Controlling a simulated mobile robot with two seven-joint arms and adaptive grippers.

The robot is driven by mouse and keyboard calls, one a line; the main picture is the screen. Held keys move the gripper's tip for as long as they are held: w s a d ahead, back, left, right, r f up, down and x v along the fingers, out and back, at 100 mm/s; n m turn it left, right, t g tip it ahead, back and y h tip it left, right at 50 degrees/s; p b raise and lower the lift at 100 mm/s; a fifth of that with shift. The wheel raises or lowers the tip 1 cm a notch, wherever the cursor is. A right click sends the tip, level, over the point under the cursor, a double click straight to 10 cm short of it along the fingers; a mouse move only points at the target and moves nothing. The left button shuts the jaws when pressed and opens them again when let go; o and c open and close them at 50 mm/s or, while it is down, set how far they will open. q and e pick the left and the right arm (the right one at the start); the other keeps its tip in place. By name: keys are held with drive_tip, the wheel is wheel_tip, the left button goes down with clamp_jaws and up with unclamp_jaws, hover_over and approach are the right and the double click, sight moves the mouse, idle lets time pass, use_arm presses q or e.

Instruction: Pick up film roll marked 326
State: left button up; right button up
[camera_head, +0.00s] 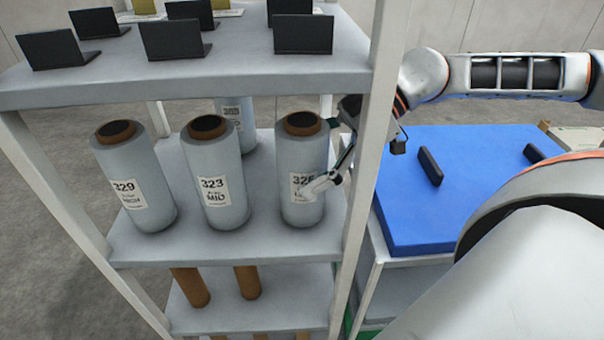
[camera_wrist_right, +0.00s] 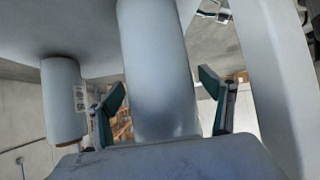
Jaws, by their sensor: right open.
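The film roll marked 326 (camera_head: 300,160) stands upright on the middle shelf at its right end, a pale blue-grey cylinder with a brown core on top and a white label, its last digit partly covered. My right gripper (camera_head: 330,155) reaches in past the shelf's right post, with a finger in front of the roll. In the right wrist view a large roll (camera_wrist_right: 158,75) stands between the two spread fingers of my right gripper (camera_wrist_right: 165,105). The fingers are open, with a gap on each side. My left gripper is not in view.
Rolls marked 323 (camera_head: 212,165) and 329 (camera_head: 130,170) stand to the left, with another roll (camera_head: 238,115) behind. The shelf post (camera_head: 368,130) is close beside my right arm. A blue-topped table (camera_head: 410,210) with black objects is at right.

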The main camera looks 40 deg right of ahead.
drive_tip(key=shift+c, duration=0.3)
drive_tip(key=c, duration=1.9)
drive_tip(key=shift+r, duration=0.1)
drive_tip(key=shift+c, duration=1.2)
drive_tip(key=shift+r, duration=0.1)
